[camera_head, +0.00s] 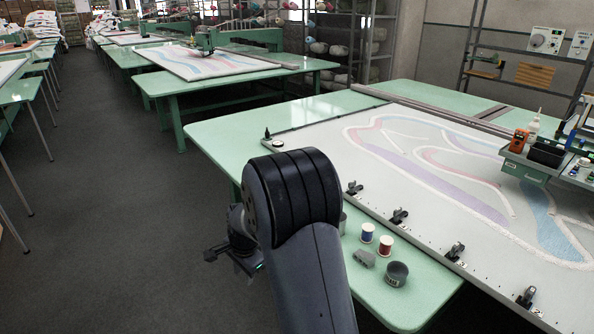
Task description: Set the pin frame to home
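The pin frame (412,235) lies flat on the near pale green table. It is a light strip with several black clamps along its near edge, bordering a pale cloth (345,160) with purple, pink and blue curved patterns. A small black knob (267,134) stands near the frame's left corner. My gripper (232,262) hangs left of the near table's edge, over the floor and apart from the frame. My arm partly hides it, and I cannot tell whether its fingers are open or shut. My arm also hides part of the table and the frame's near-left edge.
Two thread spools (367,233), a grey block (364,258) and a dark round tin (397,273) sit at the near table's front edge. A gantry carriage (527,170) with tools stands at right. Another tufting table (180,85) stands behind. The aisle floor (100,200) at left is clear.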

